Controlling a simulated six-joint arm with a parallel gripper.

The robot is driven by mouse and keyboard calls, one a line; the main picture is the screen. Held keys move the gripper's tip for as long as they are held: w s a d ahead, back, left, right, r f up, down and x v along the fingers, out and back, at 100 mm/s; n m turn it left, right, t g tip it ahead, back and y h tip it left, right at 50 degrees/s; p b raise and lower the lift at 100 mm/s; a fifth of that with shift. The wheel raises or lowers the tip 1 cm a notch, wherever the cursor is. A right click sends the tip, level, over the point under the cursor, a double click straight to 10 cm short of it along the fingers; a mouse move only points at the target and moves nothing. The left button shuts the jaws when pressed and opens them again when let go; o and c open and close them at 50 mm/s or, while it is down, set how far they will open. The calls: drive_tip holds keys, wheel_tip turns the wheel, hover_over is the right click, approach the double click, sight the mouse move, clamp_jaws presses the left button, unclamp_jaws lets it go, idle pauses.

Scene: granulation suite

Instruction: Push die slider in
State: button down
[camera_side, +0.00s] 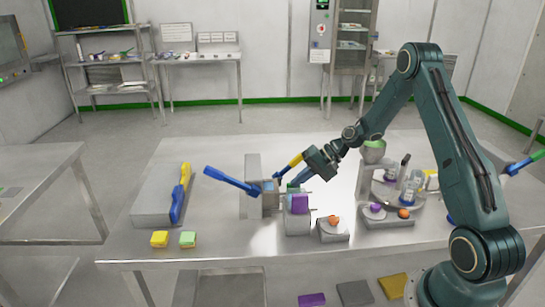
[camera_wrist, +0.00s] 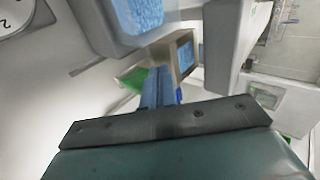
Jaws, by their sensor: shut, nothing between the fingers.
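My gripper (camera_side: 277,177) is shut and empty, its blue fingers reaching down-left to the press-like fixture in the middle of the table. In the wrist view the shut fingers (camera_wrist: 160,72) point at a small beige-framed block with a blue face (camera_wrist: 183,57), which may be the die slider. I cannot tell whether the fingertips touch it. In the side view a brownish block (camera_side: 270,203) sits against the grey upright plate (camera_side: 252,170) of the fixture. How far the slider is in cannot be made out.
A blue lever (camera_side: 228,179) sticks out left of the fixture. A purple-faced block (camera_side: 299,204) stands close on its right, and a yellow handle (camera_side: 295,160) is near my gripper. Pedestals with orange and purple knobs (camera_side: 334,228) stand further right.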

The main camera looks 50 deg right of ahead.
sight(277, 192)
drive_tip(key=shift+x, duration=2.2)
drive_tip(key=shift+w+a, duration=1.65)
drive_tip(key=shift+r, duration=0.1)
